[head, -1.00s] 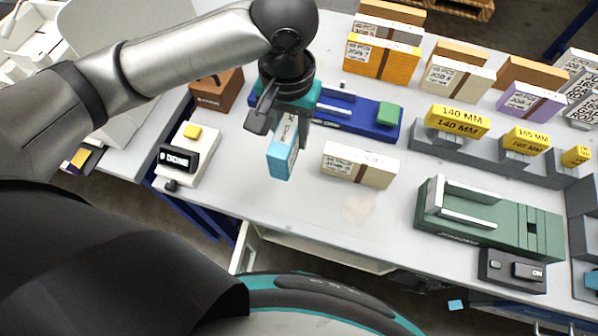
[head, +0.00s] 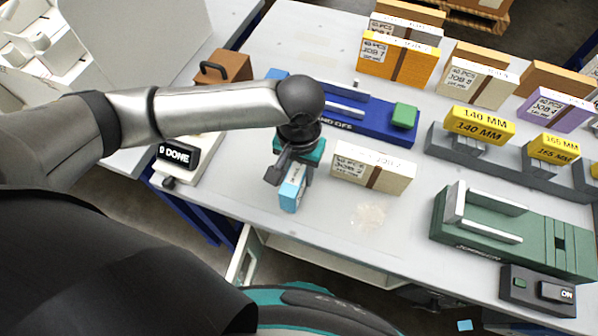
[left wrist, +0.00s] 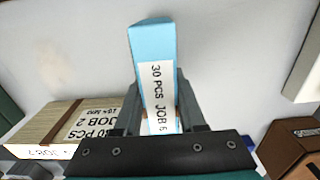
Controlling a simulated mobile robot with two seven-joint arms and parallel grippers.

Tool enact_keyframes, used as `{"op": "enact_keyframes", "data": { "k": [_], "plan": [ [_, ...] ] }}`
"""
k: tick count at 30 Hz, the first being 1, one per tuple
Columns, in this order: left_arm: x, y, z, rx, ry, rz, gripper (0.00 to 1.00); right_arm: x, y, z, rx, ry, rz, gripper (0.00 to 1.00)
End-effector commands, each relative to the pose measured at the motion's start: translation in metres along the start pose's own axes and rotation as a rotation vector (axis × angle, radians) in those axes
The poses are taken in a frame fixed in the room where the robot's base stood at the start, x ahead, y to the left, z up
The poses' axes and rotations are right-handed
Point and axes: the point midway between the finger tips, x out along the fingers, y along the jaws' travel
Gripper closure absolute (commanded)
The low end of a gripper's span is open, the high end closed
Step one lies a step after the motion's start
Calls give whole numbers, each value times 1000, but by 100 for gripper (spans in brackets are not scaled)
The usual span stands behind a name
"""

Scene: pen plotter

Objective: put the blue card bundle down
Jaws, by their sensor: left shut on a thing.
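The blue card bundle (head: 292,190) is a small light-blue block with a white label. In the left wrist view the blue bundle (left wrist: 152,50) stands out between the fingers, its label reading 30 PCS and JOB. My left gripper (head: 290,178) is shut on it from above, near the front edge of the grey table (head: 330,225). I cannot tell whether the bundle's lower end touches the table. The right gripper is not in view.
A cream JOB 2 bundle (head: 371,168) stands just right of the held bundle. A blue machine (head: 365,118) lies behind it, a DONE box (head: 178,156) to the left. A green machine (head: 510,235) is at right. Table around the held bundle's front is clear.

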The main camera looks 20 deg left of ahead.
Motion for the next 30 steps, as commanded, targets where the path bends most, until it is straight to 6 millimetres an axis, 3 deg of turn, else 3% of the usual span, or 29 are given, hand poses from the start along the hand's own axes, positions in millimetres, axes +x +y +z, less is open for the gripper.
{"op": "enact_keyframes", "data": {
  "k": [8,9,16,26,30],
  "plan": [
    [1,0,0,-1,-1,0,100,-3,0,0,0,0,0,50],
    [1,0,0,-1,0,0,56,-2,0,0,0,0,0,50],
    [1,0,0,0,0,0,30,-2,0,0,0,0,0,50],
    [-2,0,-1,1,3,1,30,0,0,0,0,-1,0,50],
    [-26,0,-1,1,3,2,30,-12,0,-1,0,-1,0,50]
  ]
}}
